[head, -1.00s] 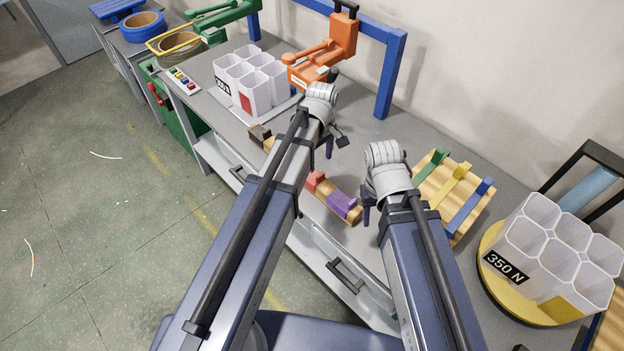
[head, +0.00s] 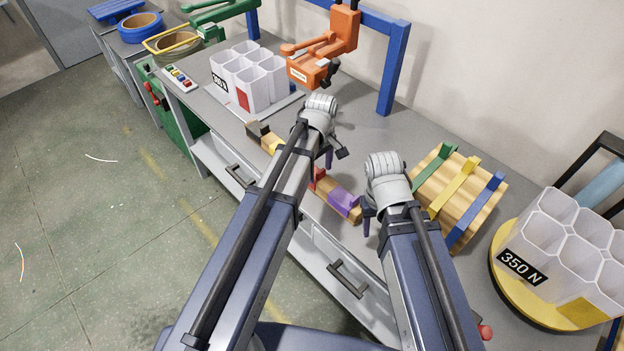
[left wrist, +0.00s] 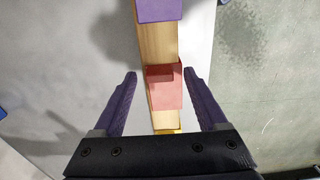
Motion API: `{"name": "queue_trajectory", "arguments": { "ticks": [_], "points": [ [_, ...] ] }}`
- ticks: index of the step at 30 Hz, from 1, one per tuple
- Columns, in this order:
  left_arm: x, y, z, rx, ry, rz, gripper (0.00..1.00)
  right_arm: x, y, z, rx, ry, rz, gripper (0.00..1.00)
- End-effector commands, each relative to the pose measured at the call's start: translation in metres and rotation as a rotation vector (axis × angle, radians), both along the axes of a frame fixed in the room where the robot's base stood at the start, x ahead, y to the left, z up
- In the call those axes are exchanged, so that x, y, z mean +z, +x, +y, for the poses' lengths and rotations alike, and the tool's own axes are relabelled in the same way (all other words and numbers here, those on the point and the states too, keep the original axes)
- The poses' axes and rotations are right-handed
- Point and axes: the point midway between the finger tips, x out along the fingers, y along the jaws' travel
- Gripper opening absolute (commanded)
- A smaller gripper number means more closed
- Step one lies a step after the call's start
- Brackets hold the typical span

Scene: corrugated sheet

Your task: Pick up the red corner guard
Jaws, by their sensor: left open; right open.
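The red corner guard (head: 319,177) sits on a wooden strip (head: 325,190) on the bench, partly hidden behind my left arm in the head view. In the left wrist view the red guard (left wrist: 164,86) wraps the strip (left wrist: 156,44), between a purple guard (left wrist: 158,10) and a yellow piece (left wrist: 166,131). My left gripper (head: 328,158) is open, its purple fingers (left wrist: 159,75) on either side of the red guard with gaps at both sides. Whether they are down at its height is unclear. My right gripper (head: 367,212) is open and empty, right of the purple guard (head: 344,202).
A wooden rack with green, yellow and blue strips (head: 457,187) lies right of my right gripper. White tubes (head: 570,254) stand on a yellow base at far right. More white tubes (head: 249,78) and an orange clamp tool (head: 318,64) are at the back.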

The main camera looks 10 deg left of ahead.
Motion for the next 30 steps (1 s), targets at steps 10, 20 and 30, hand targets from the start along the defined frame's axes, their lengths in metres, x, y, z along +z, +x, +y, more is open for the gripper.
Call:
{"name": "queue_trajectory", "arguments": {
  "ticks": [10,20,30],
  "points": [
    [0.0013,-0.0001,-0.0002,0.0,0.0,0.0,0.55,0.0013,0.0,0.0,0.0,0.0,0.0,0.5],
    [0.0013,-0.0001,-0.0001,0.0,0.0,0.0,0.18,0.0013,0.0,0.0,0.0,0.0,0.0,0.5],
    [0.0013,-0.0001,-0.0001,0.0,0.0,0.0,0.0,0.0013,0.0,0.0,0.0,0.0,0.0,0.5]
  ]
}}
